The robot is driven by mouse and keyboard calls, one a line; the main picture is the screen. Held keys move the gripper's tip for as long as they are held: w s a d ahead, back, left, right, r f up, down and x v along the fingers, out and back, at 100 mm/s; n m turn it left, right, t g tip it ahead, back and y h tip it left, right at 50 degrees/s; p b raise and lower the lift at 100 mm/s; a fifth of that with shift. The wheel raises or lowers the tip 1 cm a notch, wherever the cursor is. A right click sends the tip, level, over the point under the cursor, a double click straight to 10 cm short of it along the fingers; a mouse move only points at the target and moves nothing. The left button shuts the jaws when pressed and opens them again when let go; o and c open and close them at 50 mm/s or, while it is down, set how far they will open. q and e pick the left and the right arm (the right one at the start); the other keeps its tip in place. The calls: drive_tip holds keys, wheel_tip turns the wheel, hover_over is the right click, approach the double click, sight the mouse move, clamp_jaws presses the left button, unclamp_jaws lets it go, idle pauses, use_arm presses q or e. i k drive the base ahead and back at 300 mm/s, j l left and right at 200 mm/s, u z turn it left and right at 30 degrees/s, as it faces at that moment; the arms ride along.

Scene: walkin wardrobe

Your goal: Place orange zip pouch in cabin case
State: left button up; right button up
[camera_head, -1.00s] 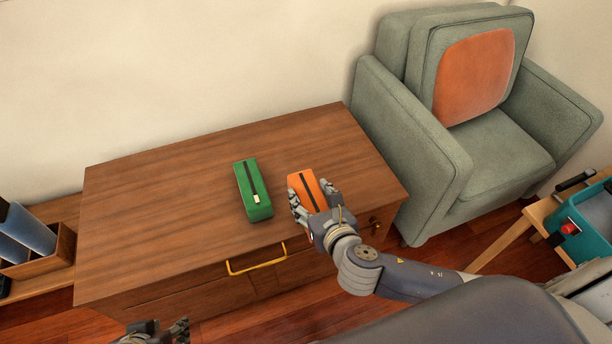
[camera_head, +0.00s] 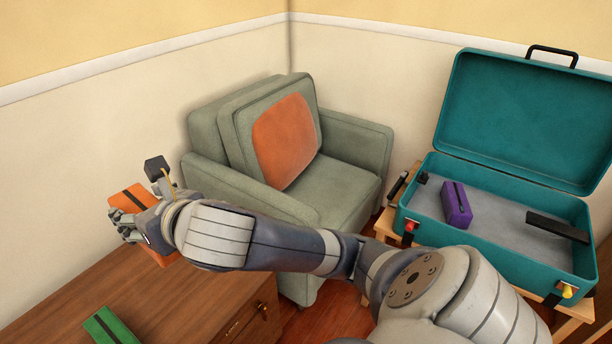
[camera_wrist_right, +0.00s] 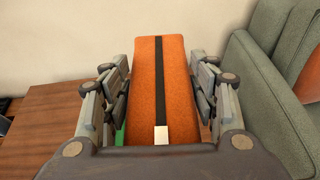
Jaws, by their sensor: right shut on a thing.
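The orange zip pouch (camera_head: 140,207) with a black zip strip is held in my right gripper (camera_head: 138,222), raised above the wooden dresser. In the right wrist view the pouch (camera_wrist_right: 160,85) sits between the two fingers of the gripper (camera_wrist_right: 160,100), which are shut on its sides. The teal cabin case (camera_head: 445,232) stands open at the right of the head view, its lid (camera_head: 525,120) tilted up. Inside the case lie a purple pouch (camera_head: 457,205) and a dark flat item (camera_head: 557,227). My left gripper is not in view.
A green pouch (camera_head: 108,328) lies on the dresser (camera_head: 185,310) at lower left. A grey-green armchair (camera_head: 335,190) with an orange cushion (camera_head: 285,142) stands between dresser and case. The case rests on a wooden stand (camera_head: 385,226). Its floor has bare room around the purple pouch.

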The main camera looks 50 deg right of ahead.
sight(487, 224)
drive_tip(key=z, duration=1.25)
drive_tip(key=l+z, duration=0.1)
drive_tip(key=l, duration=0.3)
drive_tip(key=i+l+z, duration=0.1)
drive_tip(key=l, duration=0.35)
drive_tip(key=l+z, duration=0.1)
drive_tip(key=l, duration=0.3)
drive_tip(key=i+l+z, duration=0.15)
drive_tip(key=l, duration=0.25)
drive_tip(key=i+l+z, duration=0.1)
drive_tip(key=l, duration=0.3)
